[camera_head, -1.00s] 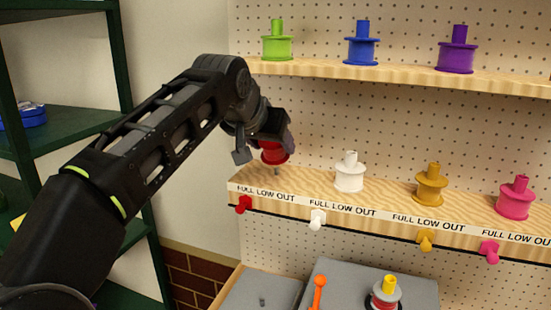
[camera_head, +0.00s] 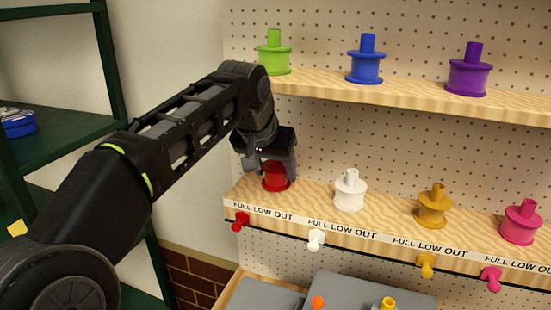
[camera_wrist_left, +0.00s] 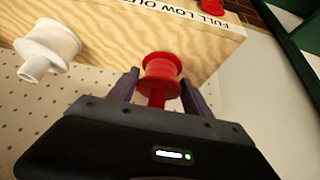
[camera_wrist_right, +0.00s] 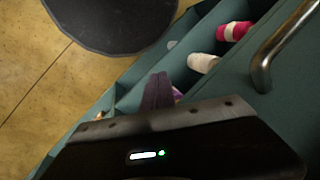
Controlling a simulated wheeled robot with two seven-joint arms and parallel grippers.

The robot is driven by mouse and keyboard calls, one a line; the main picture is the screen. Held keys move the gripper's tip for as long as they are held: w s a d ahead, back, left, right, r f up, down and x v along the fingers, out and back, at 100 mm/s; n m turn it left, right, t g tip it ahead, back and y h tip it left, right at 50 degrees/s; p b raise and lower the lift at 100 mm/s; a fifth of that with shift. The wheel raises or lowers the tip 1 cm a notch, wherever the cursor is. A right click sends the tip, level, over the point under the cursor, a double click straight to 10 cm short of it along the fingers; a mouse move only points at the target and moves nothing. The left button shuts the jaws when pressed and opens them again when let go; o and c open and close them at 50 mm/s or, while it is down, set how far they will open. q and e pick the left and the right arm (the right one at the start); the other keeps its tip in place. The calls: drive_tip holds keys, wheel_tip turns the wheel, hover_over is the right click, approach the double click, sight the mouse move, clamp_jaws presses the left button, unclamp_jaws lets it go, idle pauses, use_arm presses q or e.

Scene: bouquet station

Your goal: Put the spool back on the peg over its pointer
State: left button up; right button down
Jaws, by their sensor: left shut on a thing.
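The red spool (camera_head: 276,180) is at the left end of the lower shelf (camera_head: 325,212). My left gripper (camera_head: 277,168) is shut on its upper part from above. In the left wrist view the red spool (camera_wrist_left: 161,72) sits between the two fingers. Its lower flange is at or very close to the shelf top; I cannot tell if it touches. The peg is hidden by the spool. The red pointer (camera_head: 240,220) hangs on the shelf front just below, under the word FULL. My right gripper (camera_wrist_right: 158,90) shows its fingers together, away from the shelf.
A white spool (camera_head: 349,190) stands right of the red one, then a gold spool (camera_head: 433,207) and a pink spool (camera_head: 520,222). The upper shelf (camera_head: 420,97) carries green, blue and purple spools. A teal drawer with thread rolls (camera_wrist_right: 203,62) lies near my right gripper.

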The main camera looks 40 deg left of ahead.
use_arm(q)
drive_tip(key=shift+s+d+f, duration=0.1)
drive_tip(key=shift+s+d, duration=0.05)
drive_tip(key=shift+s, duration=0.5)
drive_tip(key=shift+w+f, duration=0.25)
drive_tip(key=shift+w, duration=0.15)
drive_tip(key=o, duration=1.1)
drive_tip(key=shift+f, duration=0.1)
drive_tip(key=shift+o, duration=1.4)
drive_tip(key=shift+s, duration=0.2)
drive_tip(key=shift+o, duration=0.8)
drive_tip(key=shift+w, duration=0.1)
drive_tip(key=shift+r, duration=0.35)
drive_tip(key=b+v, duration=0.1)
drive_tip(key=v, duration=0.6)
drive_tip(key=shift+s, duration=0.2)
